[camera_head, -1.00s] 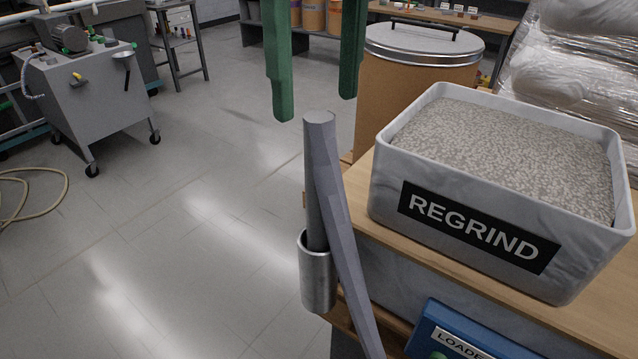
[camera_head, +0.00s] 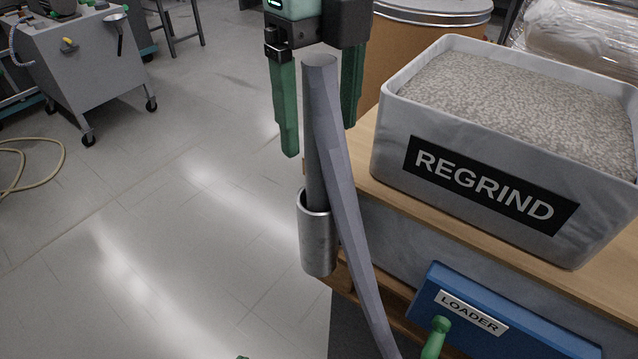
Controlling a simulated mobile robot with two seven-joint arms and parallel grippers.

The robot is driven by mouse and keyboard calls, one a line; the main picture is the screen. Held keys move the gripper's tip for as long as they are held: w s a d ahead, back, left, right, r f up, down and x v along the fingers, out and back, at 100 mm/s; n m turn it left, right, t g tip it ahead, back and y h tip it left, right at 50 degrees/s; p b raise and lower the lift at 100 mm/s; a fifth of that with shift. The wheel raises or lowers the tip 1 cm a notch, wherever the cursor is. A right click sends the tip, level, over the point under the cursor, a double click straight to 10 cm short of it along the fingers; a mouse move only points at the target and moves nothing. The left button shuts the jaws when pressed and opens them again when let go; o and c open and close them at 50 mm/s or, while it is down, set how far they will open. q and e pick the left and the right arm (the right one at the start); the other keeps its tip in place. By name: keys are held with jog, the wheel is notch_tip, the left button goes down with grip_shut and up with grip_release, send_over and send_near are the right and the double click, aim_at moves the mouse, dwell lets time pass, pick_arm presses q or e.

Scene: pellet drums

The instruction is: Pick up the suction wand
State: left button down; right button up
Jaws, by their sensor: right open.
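The suction wand (camera_head: 314,165) is a grey tube standing nearly upright in a metal cup holder (camera_head: 318,245) on the side of the wooden-topped bench. A paler grey hose (camera_head: 345,215) runs from its top down along its right side. My right gripper (camera_head: 320,140) is open, with one green finger left of the wand's upper part and the other to its right, partly behind it. I cannot tell whether either finger touches it. A small green sliver (camera_head: 242,357) at the bottom edge may be my left gripper; its jaws are not shown.
A REGRIND bin (camera_head: 480,190) full of pellets stands on the bench, right of the wand. A blue LOADER box (camera_head: 500,325) with a green lever (camera_head: 436,338) is below. A drum (camera_head: 395,60) stands behind. Open floor lies left, with a grey cart (camera_head: 90,70) and a hose (camera_head: 55,165).

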aim_at(319, 189)
notch_tip(319, 189, down, 2)
jog(key=shift+f, duration=0.1)
grip_shut()
dwell(0.6)
dwell(0.9)
